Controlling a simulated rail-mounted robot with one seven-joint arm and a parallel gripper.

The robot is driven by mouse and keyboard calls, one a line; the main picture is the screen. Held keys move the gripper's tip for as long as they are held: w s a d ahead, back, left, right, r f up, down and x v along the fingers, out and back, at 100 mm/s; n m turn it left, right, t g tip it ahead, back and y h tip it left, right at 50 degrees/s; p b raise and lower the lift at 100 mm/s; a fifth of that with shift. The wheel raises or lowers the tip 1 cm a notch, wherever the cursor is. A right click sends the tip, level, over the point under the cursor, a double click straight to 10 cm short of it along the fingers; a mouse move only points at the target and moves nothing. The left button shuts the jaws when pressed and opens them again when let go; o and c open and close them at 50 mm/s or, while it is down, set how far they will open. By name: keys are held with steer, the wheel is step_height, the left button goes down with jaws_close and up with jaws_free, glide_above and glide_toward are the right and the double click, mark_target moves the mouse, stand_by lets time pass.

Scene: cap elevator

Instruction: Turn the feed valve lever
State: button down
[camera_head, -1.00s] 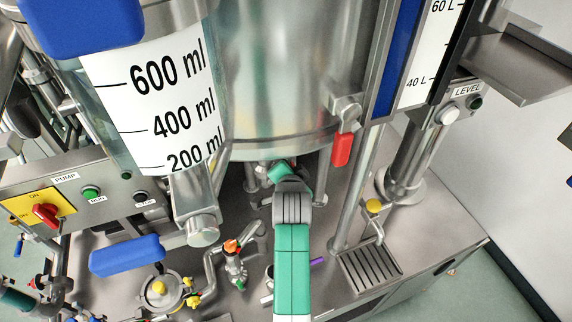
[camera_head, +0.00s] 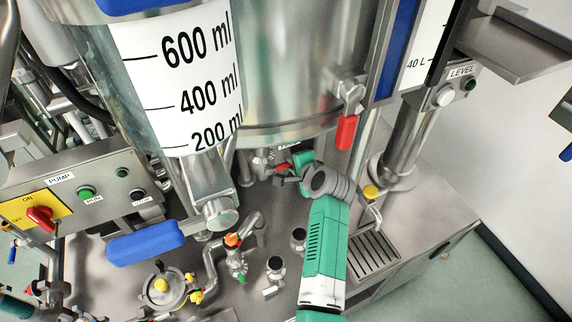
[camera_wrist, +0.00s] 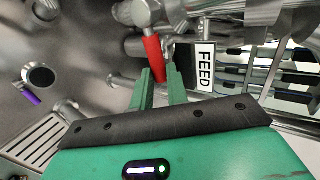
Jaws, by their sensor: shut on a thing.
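The feed valve lever is red; in the head view (camera_head: 284,167) it shows low under the big steel tank, partly hidden by my gripper (camera_head: 288,174). In the wrist view the red lever (camera_wrist: 153,58) hangs from a steel valve beside a black-and-white FEED label (camera_wrist: 205,67). My gripper's two green fingers (camera_wrist: 160,77) are shut on the lever's lower end, one on each side of it. The fingertips' exact contact is partly hidden.
Another red lever (camera_head: 347,132) hangs beside the tank near the level gauge. A blue lever (camera_head: 146,241) juts below the measuring vessel. A drain grate (camera_head: 372,256) and open pipe stubs (camera_head: 275,264) lie on the steel deck. Tank legs and pipes crowd the FEED valve.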

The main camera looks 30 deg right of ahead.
steer(key=shift+f, duration=0.1)
stand_by(0.3)
steer(key=c, duration=1.4)
jaws_free()
steer(key=shift+o, duration=0.2)
steer(key=v, duration=0.7)
steer(key=shift+s+r, duration=0.25)
steer(key=shift+s, duration=0.1)
